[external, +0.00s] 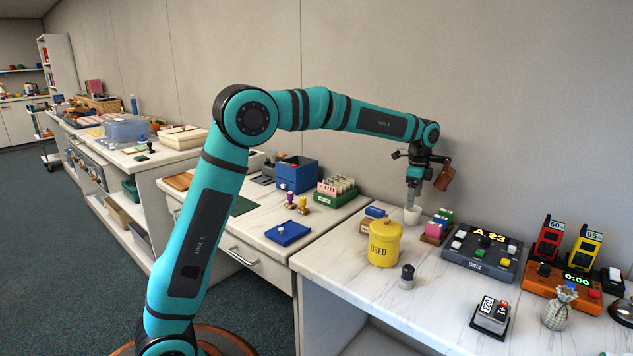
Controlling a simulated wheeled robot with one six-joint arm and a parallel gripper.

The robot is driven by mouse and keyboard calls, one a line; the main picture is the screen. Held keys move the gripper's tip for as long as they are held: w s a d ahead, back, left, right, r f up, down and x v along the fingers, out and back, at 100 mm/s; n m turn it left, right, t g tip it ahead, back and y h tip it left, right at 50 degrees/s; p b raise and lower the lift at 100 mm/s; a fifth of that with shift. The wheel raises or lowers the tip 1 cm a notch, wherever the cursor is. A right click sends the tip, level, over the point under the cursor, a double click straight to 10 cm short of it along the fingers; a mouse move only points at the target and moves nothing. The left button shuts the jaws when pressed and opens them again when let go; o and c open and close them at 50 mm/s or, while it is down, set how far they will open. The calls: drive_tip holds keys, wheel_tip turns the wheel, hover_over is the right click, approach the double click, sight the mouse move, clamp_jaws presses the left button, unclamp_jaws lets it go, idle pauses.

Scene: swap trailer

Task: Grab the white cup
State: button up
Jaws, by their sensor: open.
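A small white cup (412,215) stands on the marble counter near the wall, behind the yellow canister. My gripper (413,203) points straight down at the cup, with its fingertips at or just above the rim. The gripper is open. At this size I cannot tell whether the fingers straddle the cup's wall or touch it.
A yellow canister (384,244) marked USED stands in front of the cup. A grey console (482,252) lies further right. The counter's front left is clear.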

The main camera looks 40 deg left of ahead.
sight(413, 210)
drive_tip(key=shift+w+f, duration=0.15)
drive_tip(key=shift+f, duration=2.9)
drive_tip(key=c, duration=1.1)
drive_tip(key=shift+r, duration=0.1)
drive_tip(key=shift+r, duration=0.1)
